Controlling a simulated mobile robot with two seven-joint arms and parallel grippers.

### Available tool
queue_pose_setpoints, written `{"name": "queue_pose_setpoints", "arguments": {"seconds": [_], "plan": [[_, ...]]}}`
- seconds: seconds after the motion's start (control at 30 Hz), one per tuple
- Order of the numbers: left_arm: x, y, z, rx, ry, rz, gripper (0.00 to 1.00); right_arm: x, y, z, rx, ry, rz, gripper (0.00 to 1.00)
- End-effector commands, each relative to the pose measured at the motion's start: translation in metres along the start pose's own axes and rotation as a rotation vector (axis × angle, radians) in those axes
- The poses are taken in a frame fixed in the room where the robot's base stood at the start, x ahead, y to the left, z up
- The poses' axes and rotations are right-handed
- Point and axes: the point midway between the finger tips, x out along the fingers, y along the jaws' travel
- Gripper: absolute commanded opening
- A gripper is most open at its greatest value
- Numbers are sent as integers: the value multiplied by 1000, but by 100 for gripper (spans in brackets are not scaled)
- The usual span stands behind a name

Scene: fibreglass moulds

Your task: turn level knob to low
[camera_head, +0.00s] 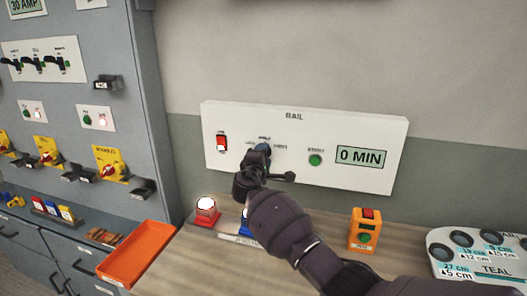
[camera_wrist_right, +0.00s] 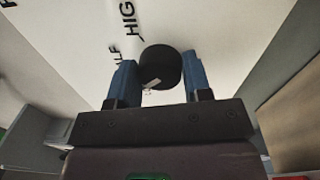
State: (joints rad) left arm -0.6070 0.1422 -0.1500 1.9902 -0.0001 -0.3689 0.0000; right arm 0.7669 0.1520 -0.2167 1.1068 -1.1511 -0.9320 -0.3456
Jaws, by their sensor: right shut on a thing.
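The level knob (camera_wrist_right: 160,66) is a dark round knob on the white RAIL panel (camera_head: 375,128). In the right wrist view it sits between the blue fingers of my right gripper (camera_wrist_right: 159,76), which is shut on it. A pale mark on the knob points toward the lower left of that view, near its bottom edge. Printed letters of HALF and HIGH show beside it, partly cut off. In the head view my right gripper (camera_head: 261,157) covers most of the knob, so its setting cannot be read there. My left gripper is not in view.
The panel also has a red rocker switch (camera_head: 221,142), a green button (camera_head: 315,160) and a display (camera_head: 361,157) reading 0 MIN. Below are a lit red-based button (camera_head: 206,207), an orange box (camera_head: 363,230) and an orange tray (camera_head: 137,252). A grey cabinet (camera_head: 110,30) stands left.

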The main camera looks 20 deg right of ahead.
Motion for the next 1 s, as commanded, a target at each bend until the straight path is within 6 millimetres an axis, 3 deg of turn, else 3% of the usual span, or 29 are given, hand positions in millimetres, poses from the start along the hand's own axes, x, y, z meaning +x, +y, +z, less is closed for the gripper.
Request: {"name": "queue_pose_setpoints", "arguments": {"seconds": [0.1,0.4,1.0], "plan": [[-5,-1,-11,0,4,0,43,0,1,1,-95,7,-3,21],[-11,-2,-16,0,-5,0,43,0,0,0,-273,20,-4,21],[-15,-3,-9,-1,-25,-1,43,0,-1,0,-353,26,-3,21]]}}
